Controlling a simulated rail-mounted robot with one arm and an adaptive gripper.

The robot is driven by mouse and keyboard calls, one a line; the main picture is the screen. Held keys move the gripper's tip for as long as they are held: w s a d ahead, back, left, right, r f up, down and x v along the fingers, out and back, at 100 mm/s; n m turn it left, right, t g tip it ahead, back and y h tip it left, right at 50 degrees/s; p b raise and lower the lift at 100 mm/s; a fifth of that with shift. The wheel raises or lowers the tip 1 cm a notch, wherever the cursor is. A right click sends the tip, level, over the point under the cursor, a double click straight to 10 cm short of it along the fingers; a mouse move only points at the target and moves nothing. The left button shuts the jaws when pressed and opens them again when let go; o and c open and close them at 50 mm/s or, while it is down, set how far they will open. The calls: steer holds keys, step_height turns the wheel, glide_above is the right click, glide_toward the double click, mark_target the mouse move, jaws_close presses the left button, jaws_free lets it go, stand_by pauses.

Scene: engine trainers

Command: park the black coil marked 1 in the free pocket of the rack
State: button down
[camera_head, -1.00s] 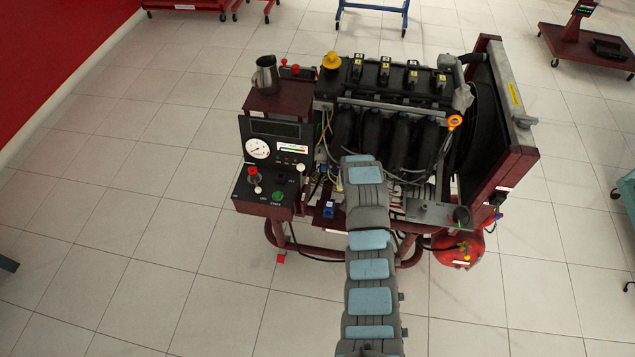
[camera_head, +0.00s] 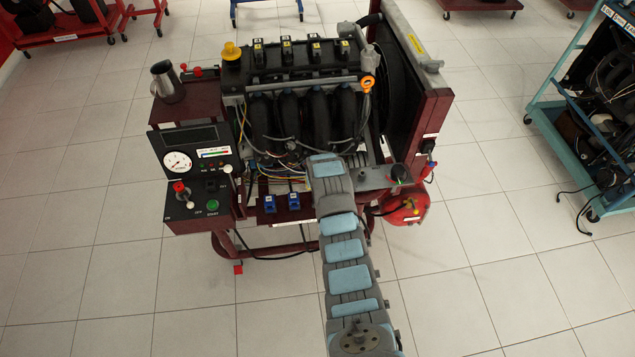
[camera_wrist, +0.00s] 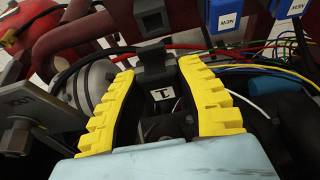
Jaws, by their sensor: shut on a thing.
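My gripper (camera_wrist: 160,72) has yellow ribbed fingers, shut on a black coil (camera_wrist: 163,112) with a white label marked 1 between them. In the head view the gripper and held coil are hidden by my arm at the front of the engine. Two blue parts, one (camera_head: 270,204) and another (camera_head: 293,201), stand on a dark red ledge at the engine's front, which seems to be the rack. In the wrist view they carry NEW labels (camera_wrist: 232,28). I cannot make out the free pocket.
Coloured wires (camera_wrist: 255,72) and a grey cylinder (camera_wrist: 98,85) crowd the fingers. A red tank (camera_head: 405,208) is at the stand's right, the control panel (camera_head: 195,165) at its left. Several black labelled parts (camera_head: 286,50) line the engine top. Floor in front is clear.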

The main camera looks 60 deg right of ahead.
step_height(320, 180, down, 3)
steer(key=shift+b, duration=0.8)
steer(key=shift+r, duration=0.25)
steer(key=shift+s+a+f+p, duration=0.1)
steer(key=shift+f+p, duration=0.2)
steer(key=shift+f, duration=0.15)
steer(key=shift+f+b, duration=0.65)
steer(key=shift+f, duration=1.25)
steer(key=shift+c, duration=1.7)
jaws_free()
steer(key=shift+r, duration=0.1)
steer(key=shift+r+p, duration=1.25)
steer(key=shift+r, duration=0.15)
